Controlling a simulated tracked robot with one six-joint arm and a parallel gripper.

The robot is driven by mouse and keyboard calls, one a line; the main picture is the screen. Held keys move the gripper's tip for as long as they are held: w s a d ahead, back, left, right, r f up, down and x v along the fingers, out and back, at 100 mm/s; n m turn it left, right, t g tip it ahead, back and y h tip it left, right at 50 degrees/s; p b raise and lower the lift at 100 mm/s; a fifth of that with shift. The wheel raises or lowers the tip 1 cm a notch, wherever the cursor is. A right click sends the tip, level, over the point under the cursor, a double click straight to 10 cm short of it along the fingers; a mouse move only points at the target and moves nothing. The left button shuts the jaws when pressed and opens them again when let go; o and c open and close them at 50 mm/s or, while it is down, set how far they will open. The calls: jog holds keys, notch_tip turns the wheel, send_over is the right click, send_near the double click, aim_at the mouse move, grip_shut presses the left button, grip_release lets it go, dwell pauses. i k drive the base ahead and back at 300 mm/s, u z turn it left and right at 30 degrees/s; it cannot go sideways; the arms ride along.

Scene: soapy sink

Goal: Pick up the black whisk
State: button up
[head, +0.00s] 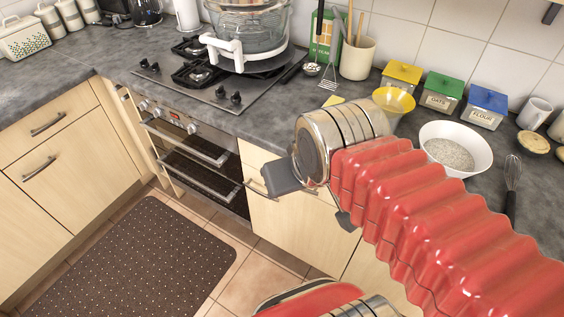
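The black whisk (512,178) lies on the grey worktop at the far right, with wire loops at the top and a dark handle pointing down the picture. Part of its handle end is close to my red arm and may be hidden by it. My gripper (312,205) is left of the whisk, out in front of the cabinet fronts and well apart from it. Its two dark grey fingers stand apart and nothing shows between them.
A white bowl (455,147) of pale grains stands left of the whisk. A yellow bowl (393,101), several lidded canisters (487,106) and a mug (534,113) stand behind. A hob (213,75) with a large pot (246,35) is further left. Floor is clear around the dark mat (150,262).

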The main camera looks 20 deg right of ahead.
aim_at(510, 208)
jog(key=z, duration=2.45)
